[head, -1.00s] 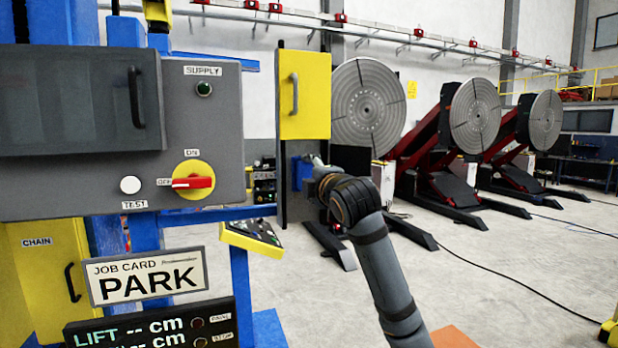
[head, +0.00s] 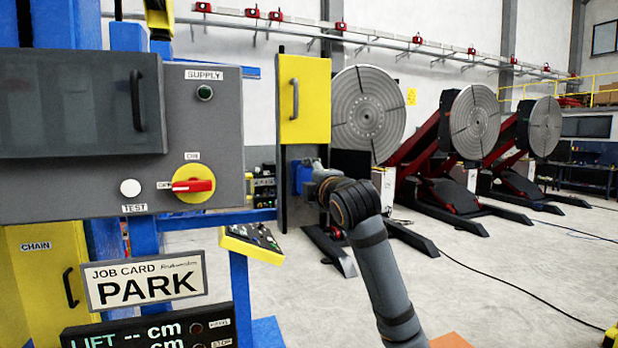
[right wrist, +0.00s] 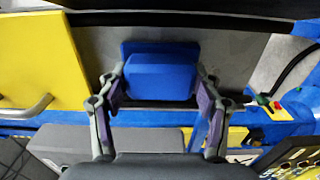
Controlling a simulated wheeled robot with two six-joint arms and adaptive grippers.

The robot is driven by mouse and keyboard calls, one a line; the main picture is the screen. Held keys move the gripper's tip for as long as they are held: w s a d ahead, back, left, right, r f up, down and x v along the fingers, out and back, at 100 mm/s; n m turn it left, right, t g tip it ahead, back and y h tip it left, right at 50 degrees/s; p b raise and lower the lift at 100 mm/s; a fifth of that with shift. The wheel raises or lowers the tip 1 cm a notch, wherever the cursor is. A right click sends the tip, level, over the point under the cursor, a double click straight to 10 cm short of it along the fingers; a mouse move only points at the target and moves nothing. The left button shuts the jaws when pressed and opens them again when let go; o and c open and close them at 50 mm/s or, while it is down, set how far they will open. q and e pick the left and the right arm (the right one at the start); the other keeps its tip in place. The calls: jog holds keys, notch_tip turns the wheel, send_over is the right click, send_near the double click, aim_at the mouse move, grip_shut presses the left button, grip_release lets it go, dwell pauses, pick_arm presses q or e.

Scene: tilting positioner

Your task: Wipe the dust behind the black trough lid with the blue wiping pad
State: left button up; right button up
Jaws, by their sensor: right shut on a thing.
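My right gripper (right wrist: 160,98) is shut on the blue wiping pad (right wrist: 160,75), with one finger at each side of it. In the right wrist view the pad lies against a mottled grey surface (right wrist: 235,52); I cannot tell whether it presses on it. I cannot make out dust clearly on this surface. A black panel, apparently the trough lid (head: 350,162), stands open to the right of the recess in the head view. Its dark edge (right wrist: 180,19) runs along the top of the wrist view. In the head view my right arm hides most of the gripper. My left gripper is out of view.
A yellow door (head: 304,98) with a handle is above the pad. A grey control box (head: 200,135) with a red switch (head: 193,186) stands left. A small tilted panel (head: 252,243) is below. Floor (head: 480,290) to the right is mostly clear, with cables.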

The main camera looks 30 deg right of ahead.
jog(key=shift+f+b, duration=2.35)
jog(key=shift+f, duration=1.75)
jog(key=shift+s, duration=0.1)
jog(key=b+v, duration=0.2)
jog(key=v, duration=0.3)
jog(key=shift+s+a, duration=0.1)
jog(key=shift+s, duration=0.15)
jog(key=shift+s, duration=0.1)
